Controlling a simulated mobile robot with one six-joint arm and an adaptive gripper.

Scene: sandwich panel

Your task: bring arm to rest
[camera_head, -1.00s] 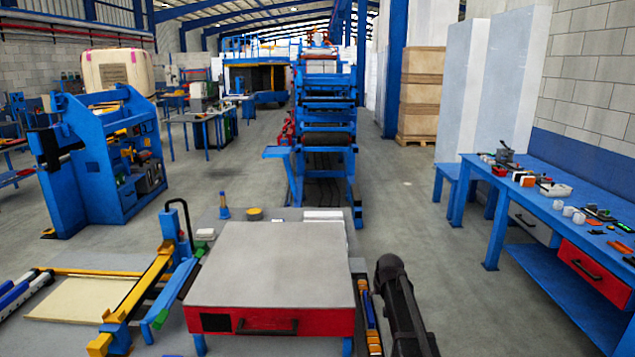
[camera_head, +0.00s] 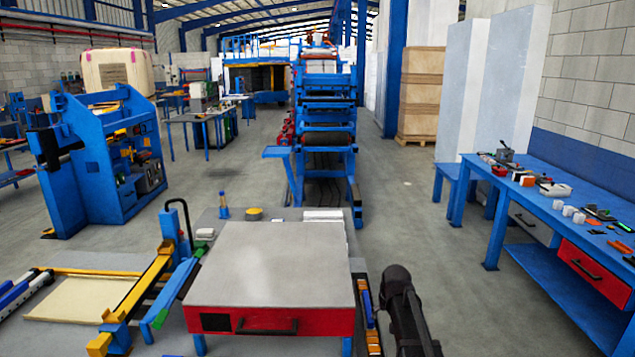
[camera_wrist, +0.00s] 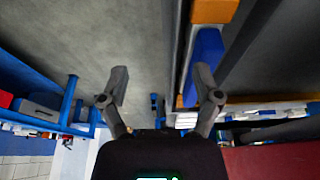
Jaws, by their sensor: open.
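My arm (camera_head: 405,305) shows as a dark link at the bottom right of the head view, just right of the red and grey cabinet. My gripper is not clearly seen in the head view. In the wrist view my gripper (camera_wrist: 160,92) is open, its two grey fingers spread wide apart. Nothing is held between the fingers. The grey floor (camera_wrist: 120,35) lies beyond them.
A grey-topped cabinet with a red drawer (camera_head: 270,319) stands close on the left of my arm. A blue workbench (camera_head: 500,195) with several small items stands at the right. The floor (camera_head: 440,255) between them is clear. A blue machine (camera_head: 325,140) stands behind.

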